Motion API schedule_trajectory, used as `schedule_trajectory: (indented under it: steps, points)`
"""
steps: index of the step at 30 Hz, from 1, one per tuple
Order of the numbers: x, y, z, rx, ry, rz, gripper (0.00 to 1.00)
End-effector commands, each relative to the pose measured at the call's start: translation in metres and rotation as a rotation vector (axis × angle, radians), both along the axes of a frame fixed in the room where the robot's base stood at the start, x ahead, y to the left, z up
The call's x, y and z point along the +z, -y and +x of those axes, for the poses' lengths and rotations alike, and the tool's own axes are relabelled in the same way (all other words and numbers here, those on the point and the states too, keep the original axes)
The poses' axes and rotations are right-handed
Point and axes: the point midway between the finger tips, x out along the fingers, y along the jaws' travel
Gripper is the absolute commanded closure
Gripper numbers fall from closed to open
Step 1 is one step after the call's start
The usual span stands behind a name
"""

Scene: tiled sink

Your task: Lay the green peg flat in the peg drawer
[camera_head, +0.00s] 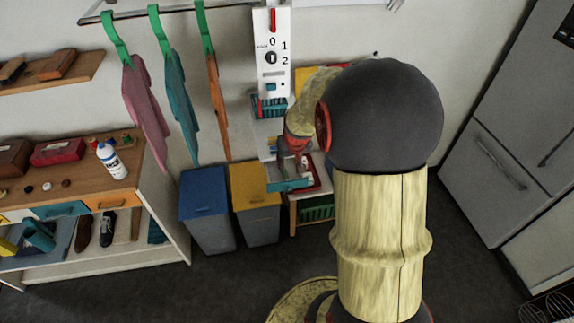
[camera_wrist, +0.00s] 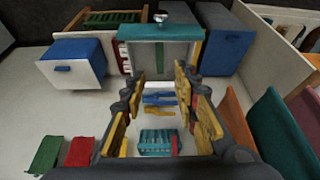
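The open drawer (camera_head: 288,186) with a teal front sits low by the wall in the head view; its teal front (camera_wrist: 160,32) shows at the top of the wrist view. A thin green strip (camera_wrist: 160,56), which looks like the green peg, lies lengthwise inside the drawer's pale interior. My gripper (camera_wrist: 160,80) points toward the drawer with its yellow-padded fingers wide apart and nothing visible between them. In the head view my gripper (camera_head: 296,150) is above the drawer's area, and my arm hides part of it.
Blue and yellow pegs (camera_wrist: 160,98) and a teal basket (camera_wrist: 157,140) appear between and behind the fingers. A red tray (camera_head: 313,178) is beside the drawer. Blue (camera_head: 205,195) and yellow (camera_head: 254,190) lidded bins stand left.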

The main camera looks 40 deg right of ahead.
Motion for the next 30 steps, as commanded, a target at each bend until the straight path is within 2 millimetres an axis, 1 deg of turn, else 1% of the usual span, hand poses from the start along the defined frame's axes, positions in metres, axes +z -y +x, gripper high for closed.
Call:
schedule_trajectory:
  steps: [2,5,8,9,11,12,14,15,18,21,24,27,30]
  points:
    - [0.008,-0.005,-0.001,0.008,0.002,-0.001,0.70]
    - [0.033,-0.030,0.002,0.046,0.012,-0.005,0.70]
    - [0.077,-0.080,-0.002,0.123,0.031,-0.011,0.70]
    - [0.097,-0.106,-0.008,0.161,0.039,-0.014,0.70]
    - [0.125,-0.145,-0.023,0.222,0.050,-0.016,0.70]
    - [0.142,-0.169,-0.036,0.261,0.058,-0.018,0.70]
    - [0.161,-0.202,-0.058,0.315,0.067,-0.019,0.70]
    - [0.171,-0.221,-0.074,0.349,0.073,-0.021,0.70]
    - [0.188,-0.255,-0.112,0.420,0.085,-0.023,0.70]
    - [0.195,-0.274,-0.141,0.467,0.093,-0.024,0.70]
    - [0.198,-0.283,-0.158,0.493,0.095,-0.025,0.70]
    - [0.198,-0.286,-0.164,0.500,0.096,-0.024,0.70]
    - [0.198,-0.286,-0.164,0.500,0.095,-0.024,0.70]
